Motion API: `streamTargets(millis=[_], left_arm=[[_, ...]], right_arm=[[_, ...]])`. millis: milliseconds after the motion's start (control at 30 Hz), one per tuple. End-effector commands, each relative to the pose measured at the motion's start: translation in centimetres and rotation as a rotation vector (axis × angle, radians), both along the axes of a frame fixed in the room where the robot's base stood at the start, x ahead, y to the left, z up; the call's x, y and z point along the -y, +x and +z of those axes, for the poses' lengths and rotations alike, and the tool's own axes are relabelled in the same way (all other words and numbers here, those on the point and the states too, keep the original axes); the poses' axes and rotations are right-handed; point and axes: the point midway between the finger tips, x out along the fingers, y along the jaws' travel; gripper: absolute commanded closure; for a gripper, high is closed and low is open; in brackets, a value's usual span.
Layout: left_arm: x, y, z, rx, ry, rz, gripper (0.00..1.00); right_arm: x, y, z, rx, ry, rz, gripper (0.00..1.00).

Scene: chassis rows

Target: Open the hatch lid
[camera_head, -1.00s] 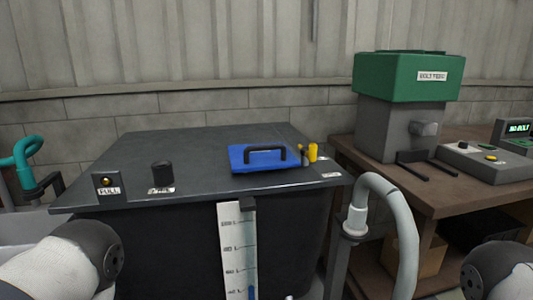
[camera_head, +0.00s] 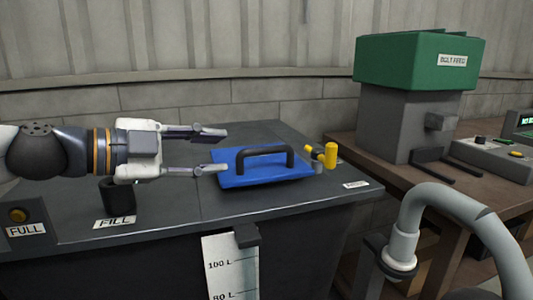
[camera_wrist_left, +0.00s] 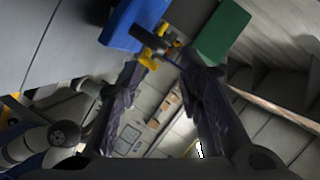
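The hatch lid (camera_head: 232,176) is a blue plate with a black bar handle (camera_head: 265,151), lying flat and closed on the dark tank top. My left gripper (camera_head: 224,151) comes in from the left with its two fingers spread apart. It is empty, and its fingertips are at the lid's left edge, short of the handle; I cannot tell whether the near finger touches the lid. In the left wrist view the open fingers (camera_wrist_left: 158,82) show with the blue lid (camera_wrist_left: 122,28) beyond them. My right gripper is not in view.
The dark tank top (camera_head: 300,207) carries a black knob (camera_head: 120,203) by a FILL label and a FULL indicator (camera_head: 18,214). A yellow fitting (camera_head: 331,156) stands just right of the lid. A grey hose (camera_head: 420,212) curves at right. A green-topped machine (camera_head: 415,62) stands on the bench.

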Motion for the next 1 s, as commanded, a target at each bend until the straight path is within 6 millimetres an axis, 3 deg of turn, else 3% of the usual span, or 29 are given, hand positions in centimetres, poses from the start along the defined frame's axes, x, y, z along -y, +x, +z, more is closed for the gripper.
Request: streamTargets(millis=[167,400,600,967,1000], left_arm=[[1.2,0.8,-0.3,0.004,0.004,-0.004,0.67],[6.2,4.2,-1.7,0.0,0.002,-0.004,0.67],[8.9,6.3,-2.3,0.003,0.001,-0.001,0.67],[9.6,6.8,-2.6,0.002,0.001,-0.001,0.67],[9.6,6.9,-2.6,0.002,0.001,-0.001,0.76]], right_arm=[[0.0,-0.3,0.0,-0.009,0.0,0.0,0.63],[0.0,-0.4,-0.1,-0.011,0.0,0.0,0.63],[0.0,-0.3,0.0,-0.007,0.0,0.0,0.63],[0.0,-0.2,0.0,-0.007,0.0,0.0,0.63],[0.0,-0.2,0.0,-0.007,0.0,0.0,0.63]])
